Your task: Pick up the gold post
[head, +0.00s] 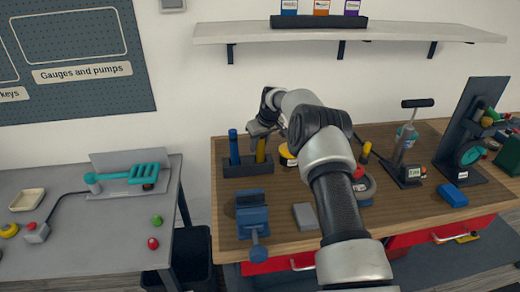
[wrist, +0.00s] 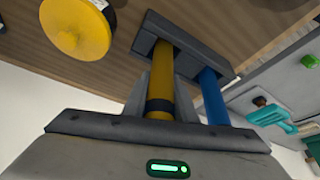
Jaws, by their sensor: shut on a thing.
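The gold post (head: 260,150) stands upright in a dark holder block (head: 238,168) at the back left of the wooden bench. A blue post (head: 234,147) stands in the same block, just left of it. My gripper (head: 261,132) is at the top of the gold post, shut on it. The wrist view shows the gold post (wrist: 164,68) running from the jaws to the block (wrist: 146,46), with a dark band near the jaws. Its far end appears to be in the block. The blue post (wrist: 213,95) is beside the jaws.
A blue vise (head: 252,213) stands at the bench's front left. A yellow round thing (head: 287,155) is close to the right of the block, partly behind my arm. A grey block (head: 305,216) lies near the front. A wall shelf (head: 350,31) is above.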

